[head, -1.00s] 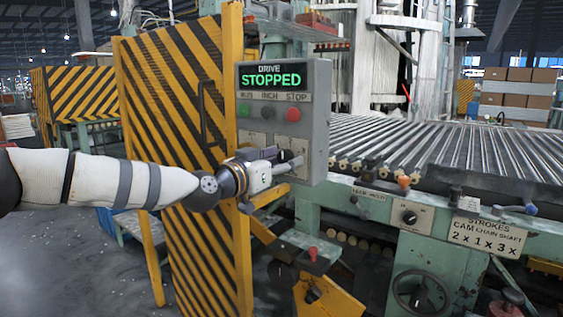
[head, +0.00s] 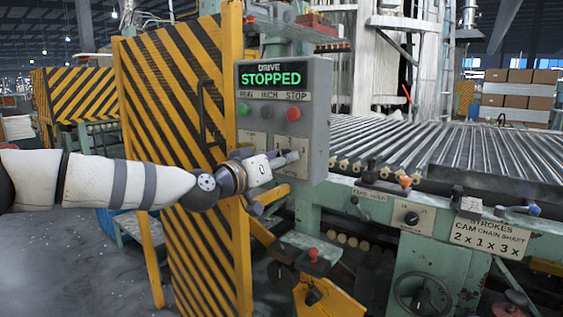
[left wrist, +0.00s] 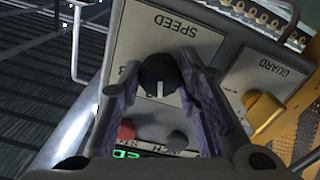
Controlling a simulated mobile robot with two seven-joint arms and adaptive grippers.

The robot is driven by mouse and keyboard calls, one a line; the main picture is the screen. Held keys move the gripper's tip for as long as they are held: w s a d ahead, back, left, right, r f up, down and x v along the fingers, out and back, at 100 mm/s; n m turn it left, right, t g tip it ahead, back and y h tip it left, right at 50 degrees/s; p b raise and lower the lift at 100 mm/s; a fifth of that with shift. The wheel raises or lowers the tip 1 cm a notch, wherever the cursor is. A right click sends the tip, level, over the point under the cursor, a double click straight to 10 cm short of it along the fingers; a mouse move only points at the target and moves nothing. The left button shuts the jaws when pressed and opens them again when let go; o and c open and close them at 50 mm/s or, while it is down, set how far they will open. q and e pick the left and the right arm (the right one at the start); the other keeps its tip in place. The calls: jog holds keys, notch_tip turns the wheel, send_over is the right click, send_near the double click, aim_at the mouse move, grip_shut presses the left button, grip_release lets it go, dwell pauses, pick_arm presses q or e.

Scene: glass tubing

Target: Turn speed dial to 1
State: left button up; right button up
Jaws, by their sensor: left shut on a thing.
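The speed dial (left wrist: 160,76) is a black round knob with a white pointer line, under the word SPEED on a pale plate (left wrist: 168,28). The panel appears upside down in the left wrist view, and the pointer line runs toward the bottom of that picture. A digit, seemingly 3, shows beside the dial; other marks are hidden by the fingers. My left gripper (left wrist: 162,90) has its fingers on both sides of the dial, shut on it. In the head view my left gripper (head: 291,158) is at the lower part of the grey control box (head: 318,130). My right gripper is out of view.
The display (head: 271,78) reads STOPPED. Green, dark and red buttons (head: 293,114) sit above the gripper. A yellow guard switch (left wrist: 262,110) is beside the speed plate. A striped yellow-black door (head: 180,110) stands left, and a roller conveyor (head: 450,150) lies right.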

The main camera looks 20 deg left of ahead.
pick_arm(q)
jog(key=shift+f+n+b, duration=0.15)
jog(key=shift+n+b, duration=0.55)
jog(key=shift+n, duration=3.1)
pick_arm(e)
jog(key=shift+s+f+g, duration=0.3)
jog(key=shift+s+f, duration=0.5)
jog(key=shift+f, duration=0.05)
pick_arm(q)
jog(key=shift+d+n, duration=0.1)
jog(key=shift+n, duration=0.2)
jog(key=o, duration=1.1)
jog(key=shift+o, duration=0.2)
